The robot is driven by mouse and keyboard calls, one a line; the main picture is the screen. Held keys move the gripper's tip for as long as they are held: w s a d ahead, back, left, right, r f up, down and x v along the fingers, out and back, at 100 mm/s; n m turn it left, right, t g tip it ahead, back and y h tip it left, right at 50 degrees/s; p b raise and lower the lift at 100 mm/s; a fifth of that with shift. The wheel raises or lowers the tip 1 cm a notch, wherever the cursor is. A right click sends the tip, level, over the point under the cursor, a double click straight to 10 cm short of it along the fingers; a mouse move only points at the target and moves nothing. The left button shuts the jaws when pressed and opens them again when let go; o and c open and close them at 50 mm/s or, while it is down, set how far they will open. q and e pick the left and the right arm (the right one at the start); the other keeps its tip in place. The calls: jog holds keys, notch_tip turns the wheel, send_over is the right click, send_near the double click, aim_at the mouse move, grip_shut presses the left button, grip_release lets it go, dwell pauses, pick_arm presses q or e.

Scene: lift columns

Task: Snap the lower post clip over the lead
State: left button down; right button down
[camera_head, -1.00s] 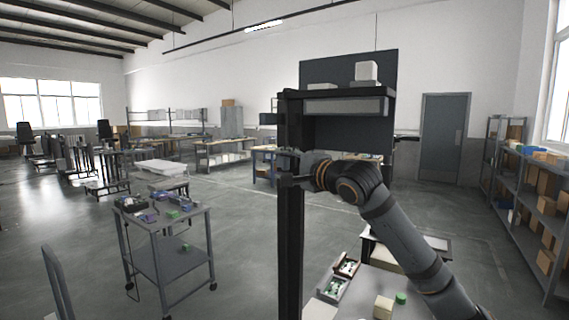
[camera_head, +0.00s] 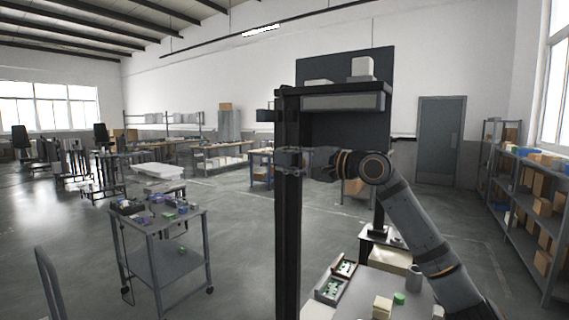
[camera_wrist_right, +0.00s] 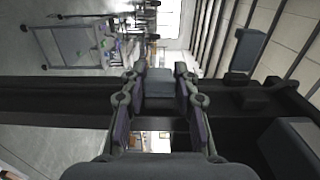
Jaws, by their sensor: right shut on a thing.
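The dark upright post (camera_head: 288,230) stands in the middle of the head view and lies across the wrist view (camera_wrist_right: 60,102). My right gripper (camera_head: 285,157) reaches the post from the right, at about its mid-height. In the wrist view, the right gripper's fingers (camera_wrist_right: 159,88) are shut around a small grey block (camera_wrist_right: 158,80) at the post, which looks like the lower post clip. A dark piece (camera_head: 265,115) juts left from the post higher up. I cannot make out the lead. My left gripper is not in view.
A shelf (camera_head: 345,88) with pale boxes joins the post's top. Below right, a bench holds trays (camera_head: 333,283), a beige block (camera_head: 382,306) and a green piece (camera_head: 399,298). A grey cart (camera_head: 160,220) stands left, with open floor around it.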

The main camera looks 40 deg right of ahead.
dwell(0.3)
jog(key=c, duration=1)
grip_release()
